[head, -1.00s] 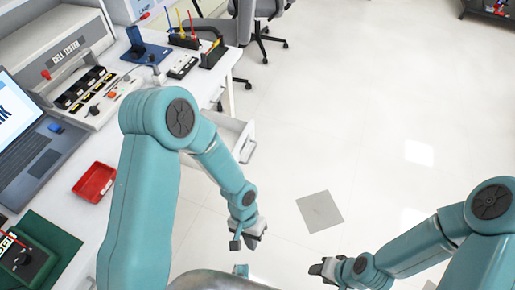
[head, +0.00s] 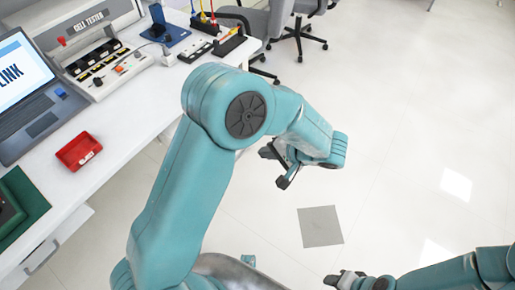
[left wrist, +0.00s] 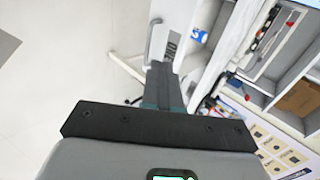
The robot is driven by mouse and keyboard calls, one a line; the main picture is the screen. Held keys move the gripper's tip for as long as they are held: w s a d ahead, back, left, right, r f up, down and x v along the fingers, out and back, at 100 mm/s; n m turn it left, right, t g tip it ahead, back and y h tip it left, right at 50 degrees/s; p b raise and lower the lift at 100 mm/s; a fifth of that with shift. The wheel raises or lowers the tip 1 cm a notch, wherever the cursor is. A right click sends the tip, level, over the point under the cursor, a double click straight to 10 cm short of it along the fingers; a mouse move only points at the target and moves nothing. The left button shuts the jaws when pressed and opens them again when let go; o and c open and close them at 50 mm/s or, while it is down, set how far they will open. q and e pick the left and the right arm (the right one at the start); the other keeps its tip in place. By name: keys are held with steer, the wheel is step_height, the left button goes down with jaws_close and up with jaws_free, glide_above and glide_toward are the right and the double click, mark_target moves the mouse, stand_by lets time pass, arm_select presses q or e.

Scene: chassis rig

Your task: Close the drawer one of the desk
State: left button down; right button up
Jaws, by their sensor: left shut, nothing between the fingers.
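The white desk (head: 128,150) runs along the left in the head view. A white drawer front with a handle (head: 42,256) shows under its near edge at lower left; I cannot tell how far it is out. The pulled-out drawer seen earlier farther along the desk is hidden behind my left arm. In the left wrist view a white panel with a dark grey strip (left wrist: 162,38), perhaps that drawer, stands just beyond the fingers. My left gripper (head: 279,168) is shut and empty, out beside the desk. My right gripper (head: 343,279) is low at the bottom; its fingers are unclear.
On the desk are a laptop (head: 28,92), a red tray (head: 78,151), a cell tester (head: 95,45) and a dark green case (head: 22,205). Office chairs (head: 262,22) stand behind the desk. The floor to the right is clear, with a grey square (head: 321,227).

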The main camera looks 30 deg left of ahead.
arm_select(q)
steer(key=x, duration=0.4)
steer(key=a+r+x, duration=0.1)
steer(key=x, duration=0.3)
steer(key=r+x, duration=0.1)
steer(key=x, duration=0.3)
steer(key=shift+s+a+p, duration=0.1)
steer(key=shift+a+p, duration=0.25)
steer(key=shift+a, duration=0.1)
steer(key=shift+f, duration=0.15)
steer(key=shift+a, duration=0.1)
